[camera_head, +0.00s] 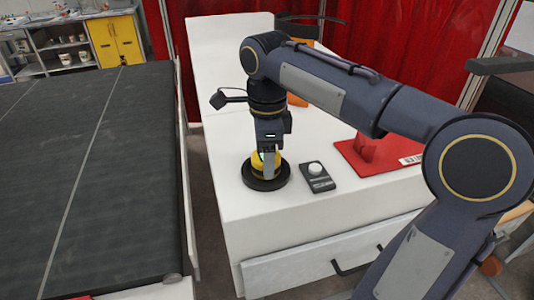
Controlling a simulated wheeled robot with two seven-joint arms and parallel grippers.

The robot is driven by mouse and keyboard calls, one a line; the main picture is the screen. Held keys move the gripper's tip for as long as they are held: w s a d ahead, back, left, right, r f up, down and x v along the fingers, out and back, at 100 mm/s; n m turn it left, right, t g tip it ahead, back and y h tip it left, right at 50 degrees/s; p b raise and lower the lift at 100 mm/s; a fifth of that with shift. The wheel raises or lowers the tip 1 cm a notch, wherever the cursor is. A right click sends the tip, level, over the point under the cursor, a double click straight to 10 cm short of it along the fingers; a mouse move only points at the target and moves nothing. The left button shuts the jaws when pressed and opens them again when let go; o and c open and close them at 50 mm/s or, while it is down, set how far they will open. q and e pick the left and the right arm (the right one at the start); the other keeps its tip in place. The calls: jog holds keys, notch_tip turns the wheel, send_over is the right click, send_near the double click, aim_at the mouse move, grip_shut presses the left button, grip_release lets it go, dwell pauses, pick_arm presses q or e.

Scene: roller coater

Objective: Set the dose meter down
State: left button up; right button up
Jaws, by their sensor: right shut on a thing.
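My right gripper (267,163) points straight down over the white bench top. It is shut on a yellow, rounded thing that appears to be the dose meter (256,161). The fingers cover much of it. The dose meter is at a round black base (266,184) on the bench; whether it rests on the base or is just above it I cannot tell. My left gripper is not in view.
A small dark device with a white round knob (317,177) lies just right of the base. A red object (365,152) with a label is farther right. The white bench (245,215) is clear in front. A dark conveyor (90,190) runs at the left.

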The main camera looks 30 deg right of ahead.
jog(key=shift+f, duration=0.2)
jog(key=o, duration=1.1)
jog(key=shift+r, duration=0.2)
notch_tip(320, 180, up, 12)
jog(key=shift+f+p, duration=0.1)
jog(key=shift+p, duration=0.35)
